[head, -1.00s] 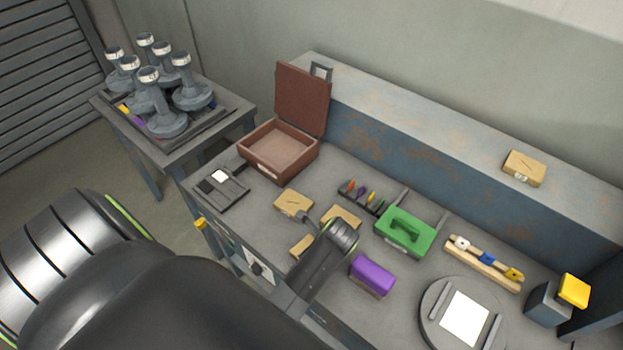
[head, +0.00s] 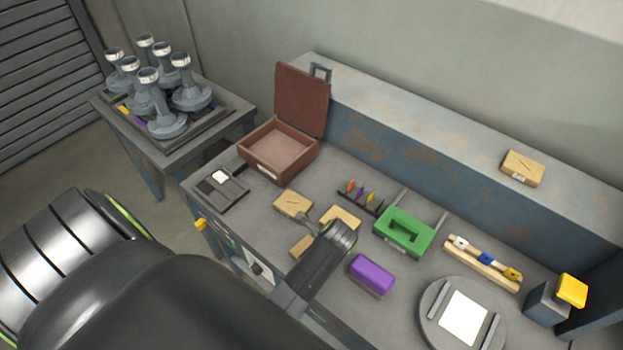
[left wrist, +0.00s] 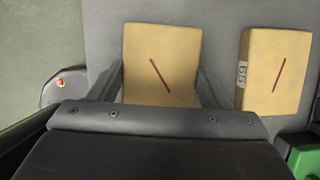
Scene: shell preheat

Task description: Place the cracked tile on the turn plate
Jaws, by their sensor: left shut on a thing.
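A tan tile with a slanted dark red line like a crack (left wrist: 162,65) sits between the fingers of my left gripper (left wrist: 162,90) in the left wrist view. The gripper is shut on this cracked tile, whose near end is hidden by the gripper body. A second tan tile (left wrist: 277,70), with a line slanting the other way and a side label, lies to its right. The round grey turn plate (head: 429,305) is at lower right, with a white square and two bars.
A purple block (head: 372,275) and green toolbox (head: 415,246) stand between gripper and turn plate. An open brown case (head: 268,163) is behind.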

